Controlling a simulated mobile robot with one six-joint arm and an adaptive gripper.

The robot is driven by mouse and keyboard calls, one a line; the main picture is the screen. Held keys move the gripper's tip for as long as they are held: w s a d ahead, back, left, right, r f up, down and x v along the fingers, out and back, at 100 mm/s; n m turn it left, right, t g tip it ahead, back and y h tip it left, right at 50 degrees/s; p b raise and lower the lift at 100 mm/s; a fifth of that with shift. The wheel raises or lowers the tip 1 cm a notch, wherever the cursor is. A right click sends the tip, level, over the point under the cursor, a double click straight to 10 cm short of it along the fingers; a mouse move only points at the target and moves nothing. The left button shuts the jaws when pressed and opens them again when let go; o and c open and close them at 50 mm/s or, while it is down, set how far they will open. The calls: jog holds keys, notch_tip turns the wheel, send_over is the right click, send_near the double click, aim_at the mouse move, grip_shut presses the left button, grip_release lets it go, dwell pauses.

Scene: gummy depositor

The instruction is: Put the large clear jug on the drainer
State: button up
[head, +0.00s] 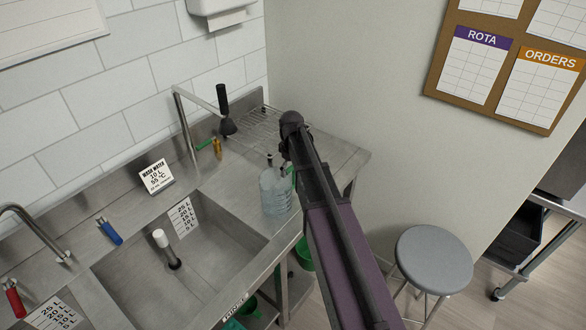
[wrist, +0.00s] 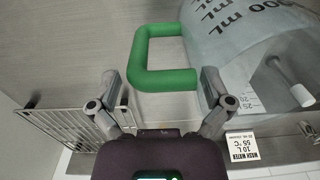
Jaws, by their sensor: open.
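The large clear jug (head: 275,193) stands upright on the steel counter, just right of the sink basin. It has a green handle (wrist: 142,66) and printed mL marks on its clear body (wrist: 228,32) in the wrist view. My gripper (head: 281,163) is at the jug's handle side, partly hidden by my arm in the head view. In the wrist view my gripper (wrist: 160,84) is open, its fingers either side of the handle's near end, and nothing is held. The drainer, a wire rack (head: 260,124), lies on the counter behind the jug; it also shows at lower left in the wrist view (wrist: 75,124).
The sink basin (head: 150,275) is left of the jug, with a white-topped plug standpipe (head: 167,250) in it. A black-handled tool (head: 225,110) stands by the drainer's left end. A wash water card (head: 156,177) leans behind the sink. A grey stool (head: 433,260) stands right of my arm.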

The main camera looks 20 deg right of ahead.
jog(key=shift+r, duration=0.1)
notch_tip(320, 180, up, 12)
jog(key=p, duration=1.2)
jog(key=shift+d, duration=0.1)
dwell(0.7)
jog(key=shift+s, duration=0.1)
jog(key=s+a+m, duration=0.2)
jog(key=s+m, duration=0.1)
jog(key=s, duration=0.7)
jog(key=s+a+m, duration=0.3)
jog(key=s+m, duration=0.1)
jog(key=s, duration=0.6)
jog(key=shift+s+a, duration=0.25)
jog(key=shift+s, duration=0.1)
